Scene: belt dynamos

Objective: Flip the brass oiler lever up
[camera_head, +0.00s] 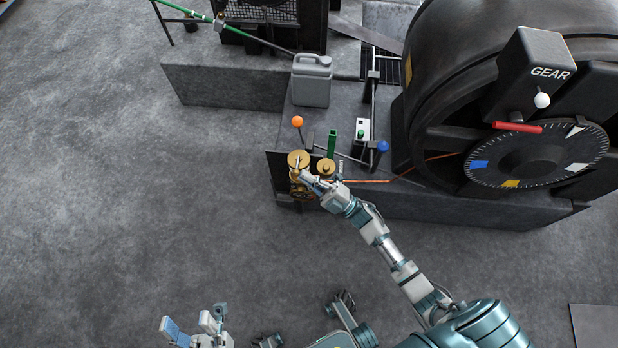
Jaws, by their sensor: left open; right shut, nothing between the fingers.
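Two brass oiler pots stand at the front left corner of the dark plinth, the left one (297,156) and a smaller right one (326,167). A small thin piece on top of the left pot may be the lever, but it is too small to tell its position. My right gripper (304,177) is shut and empty, just in front of the left pot and partly covering its lower side. I cannot tell whether it touches the brass. My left gripper (188,326) is open and empty, low over the floor at the bottom left, far from the oilers.
A large dark wheel housing (450,80) with a GEAR box (540,70) stands right. The left floor is clear.

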